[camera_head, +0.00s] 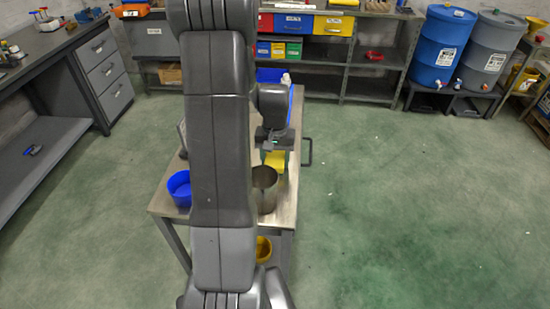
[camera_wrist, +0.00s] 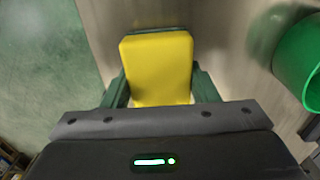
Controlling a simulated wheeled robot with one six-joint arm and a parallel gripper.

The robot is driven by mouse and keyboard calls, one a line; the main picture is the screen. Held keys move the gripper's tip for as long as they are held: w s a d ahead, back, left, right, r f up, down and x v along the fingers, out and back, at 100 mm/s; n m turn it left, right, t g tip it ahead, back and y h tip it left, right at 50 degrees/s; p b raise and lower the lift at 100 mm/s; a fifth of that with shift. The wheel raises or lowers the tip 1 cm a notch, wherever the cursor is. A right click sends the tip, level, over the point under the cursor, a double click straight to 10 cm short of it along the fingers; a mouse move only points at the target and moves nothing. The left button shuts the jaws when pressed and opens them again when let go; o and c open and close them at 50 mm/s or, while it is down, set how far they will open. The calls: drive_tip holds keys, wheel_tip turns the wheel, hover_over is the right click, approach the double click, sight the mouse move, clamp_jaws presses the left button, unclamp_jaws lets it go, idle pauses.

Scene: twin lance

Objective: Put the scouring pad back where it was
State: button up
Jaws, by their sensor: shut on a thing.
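The scouring pad is a yellow block with a dark green edge; it shows in the wrist view (camera_wrist: 158,68) between my fingers. My gripper (camera_wrist: 158,88) is shut on it from both sides. In the head view the yellow pad (camera_head: 275,161) shows below my gripper (camera_head: 276,152), over the cart top (camera_head: 168,198). I cannot tell whether the pad touches the surface. My arm hides much of the cart.
A blue bowl (camera_head: 180,188) and a metal pot (camera_head: 265,188) stand on the cart's near part. A green container (camera_wrist: 299,62) is right of the pad. A blue bin (camera_head: 268,76) with a white-capped bottle (camera_head: 285,80) is at the cart's far end. A yellow container (camera_head: 263,248) sits below.

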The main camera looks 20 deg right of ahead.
sight(275, 157)
drive_tip(key=shift+f, duration=0.2)
drive_tip(key=o, duration=1)
drive_tip(key=shift+o, duration=0.2)
wheel_tip(275, 157, up, 12)
drive_tip(key=shift+r, duration=0.2)
